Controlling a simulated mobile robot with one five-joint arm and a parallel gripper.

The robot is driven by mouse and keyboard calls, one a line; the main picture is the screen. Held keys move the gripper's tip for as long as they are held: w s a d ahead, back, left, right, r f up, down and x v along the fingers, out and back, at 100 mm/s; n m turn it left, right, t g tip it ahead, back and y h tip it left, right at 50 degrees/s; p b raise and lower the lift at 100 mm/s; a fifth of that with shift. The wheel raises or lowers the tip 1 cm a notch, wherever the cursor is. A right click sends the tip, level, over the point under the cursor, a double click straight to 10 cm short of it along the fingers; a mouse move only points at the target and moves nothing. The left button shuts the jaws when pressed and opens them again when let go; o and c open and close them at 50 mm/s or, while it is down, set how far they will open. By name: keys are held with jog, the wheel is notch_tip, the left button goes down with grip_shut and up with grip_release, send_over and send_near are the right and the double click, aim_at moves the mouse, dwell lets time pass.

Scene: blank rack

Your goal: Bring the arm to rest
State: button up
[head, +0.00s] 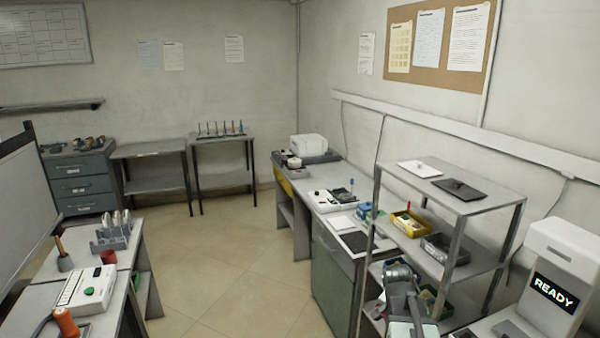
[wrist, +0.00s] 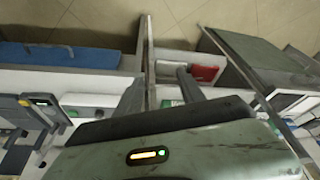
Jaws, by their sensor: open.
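My arm (head: 402,300) shows at the bottom of the head view, right of centre, in front of the metal shelf rack (head: 443,204). Its jaws cannot be made out there. In the wrist view my gripper (wrist: 158,82) has two dark fingers standing apart, with nothing held between them. A thin metal post (wrist: 148,50) shows close to the fingers, beyond the gap between them. I cannot tell whether they touch it. The green wrist housing with a lit strip fills the lower part of that view.
The rack holds a yellow bin (head: 409,223) and a dark grey bin (head: 445,248). A white machine reading READY (head: 560,275) stands at right. A grey cabinet (head: 337,275) stands left of the arm. Open tiled floor (head: 230,265) lies between the benches.

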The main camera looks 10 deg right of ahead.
jog(key=s+a+n+y, duration=0.1)
jog(key=s+a+n, duration=0.1)
jog(key=a, duration=0.4)
jog(key=s+a+n+g+y, duration=0.1)
jog(key=s+a+n, duration=0.1)
jog(key=a+n, duration=0.3)
jog(key=s+a+f+n+g+y, duration=0.1)
jog(key=s+a+n, duration=0.1)
jog(key=a, duration=0.7)
jog(key=shift+s+n, duration=0.4)
jog(key=shift+n, duration=0.5)
jog(key=shift+f, duration=0.1)
jog(key=shift+c, duration=0.4)
